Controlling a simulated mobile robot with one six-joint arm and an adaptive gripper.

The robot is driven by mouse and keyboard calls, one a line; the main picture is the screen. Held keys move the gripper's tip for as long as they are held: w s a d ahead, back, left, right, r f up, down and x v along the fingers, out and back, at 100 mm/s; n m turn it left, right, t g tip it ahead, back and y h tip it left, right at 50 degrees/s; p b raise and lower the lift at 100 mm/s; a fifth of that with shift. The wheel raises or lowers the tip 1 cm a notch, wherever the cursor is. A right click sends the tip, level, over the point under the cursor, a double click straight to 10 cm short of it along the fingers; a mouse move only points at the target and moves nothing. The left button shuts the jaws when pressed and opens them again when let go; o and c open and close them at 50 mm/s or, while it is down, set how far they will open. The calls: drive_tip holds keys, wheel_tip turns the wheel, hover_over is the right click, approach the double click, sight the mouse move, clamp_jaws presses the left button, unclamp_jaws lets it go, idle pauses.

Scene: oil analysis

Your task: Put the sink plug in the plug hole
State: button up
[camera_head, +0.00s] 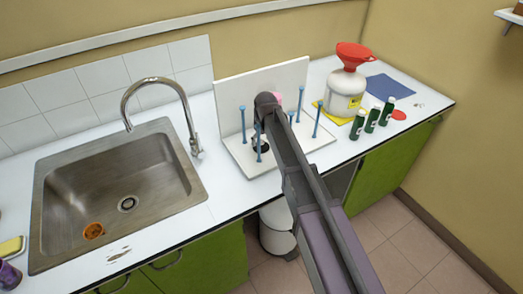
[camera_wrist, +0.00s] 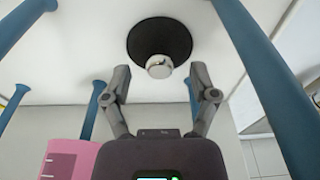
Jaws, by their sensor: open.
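The sink plug, a black disc (camera_wrist: 150,35) with a silver knob (camera_wrist: 160,67), is on the white board among blue pegs in the wrist view. A dark patch at the peg board in the head view seems to be the plug, mostly hidden by my arm. My gripper (camera_wrist: 160,84) is open, its two fingers apart on either side of the knob and a little short of it, with nothing between them. The steel sink (camera_head: 75,190) is at the left in the head view, with its round plug hole (camera_head: 128,203) uncovered in the basin floor.
The white peg board (camera_head: 240,152) has several blue pegs (camera_head: 318,121) around my gripper. A pink object (camera_wrist: 72,160) is near it. A bottle with a red funnel (camera_head: 347,90) and green bottles (camera_head: 372,121) stand right.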

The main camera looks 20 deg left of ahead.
drive_tip(key=shift+w+f+b, duration=0.1)
drive_tip(key=shift+f+b, duration=0.3)
drive_tip(key=shift+f, duration=0.25)
clamp_jaws()
